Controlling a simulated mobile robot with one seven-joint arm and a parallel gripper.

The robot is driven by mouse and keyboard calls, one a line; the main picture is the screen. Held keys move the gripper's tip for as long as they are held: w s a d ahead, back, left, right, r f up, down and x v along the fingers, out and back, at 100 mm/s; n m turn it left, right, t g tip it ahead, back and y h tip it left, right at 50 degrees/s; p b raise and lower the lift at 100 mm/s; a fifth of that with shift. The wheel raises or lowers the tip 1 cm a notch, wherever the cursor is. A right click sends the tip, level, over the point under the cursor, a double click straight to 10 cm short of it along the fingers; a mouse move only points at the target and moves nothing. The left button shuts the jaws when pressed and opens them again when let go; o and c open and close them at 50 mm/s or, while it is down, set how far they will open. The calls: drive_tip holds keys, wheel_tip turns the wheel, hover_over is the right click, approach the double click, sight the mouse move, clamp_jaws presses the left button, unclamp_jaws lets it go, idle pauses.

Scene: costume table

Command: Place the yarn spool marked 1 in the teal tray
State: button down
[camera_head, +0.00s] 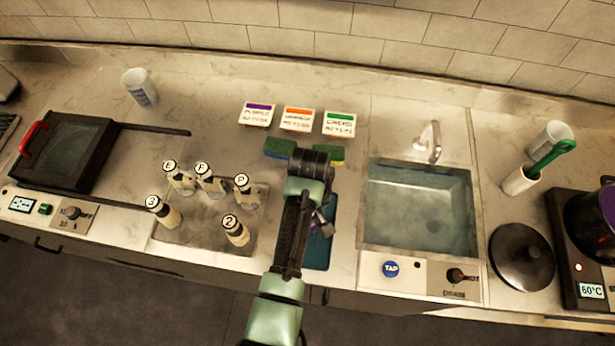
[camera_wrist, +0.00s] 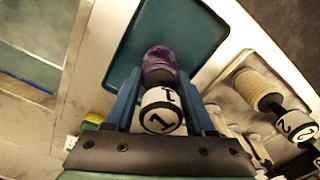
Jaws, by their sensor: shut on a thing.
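The yarn spool marked 1 (camera_wrist: 160,110) has a white cap and purple yarn at its far end. My gripper (camera_wrist: 161,92) is shut on it, one blue finger on each side. The teal tray (camera_wrist: 205,22) lies beyond the purple end in the wrist view. In the head view my gripper (camera_head: 322,218) is over the teal tray (camera_head: 318,252), and my arm hides part of both. I cannot tell whether the spool touches the tray.
Several pale spools marked E, F, P, 3 and 2 (camera_head: 236,231) stand on a grey plate (camera_head: 190,238) left of the tray. A sink (camera_head: 420,210) is to the right. Three label cards (camera_head: 297,119) and a green block (camera_head: 279,148) are behind.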

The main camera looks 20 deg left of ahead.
drive_tip(key=shift+f, duration=0.45)
idle(0.4)
unclamp_jaws()
idle(0.4)
wheel_tip(320, 180, up, 7)
drive_tip(key=p, duration=0.6)
drive_tip(key=shift+p, duration=0.35)
idle(0.6)
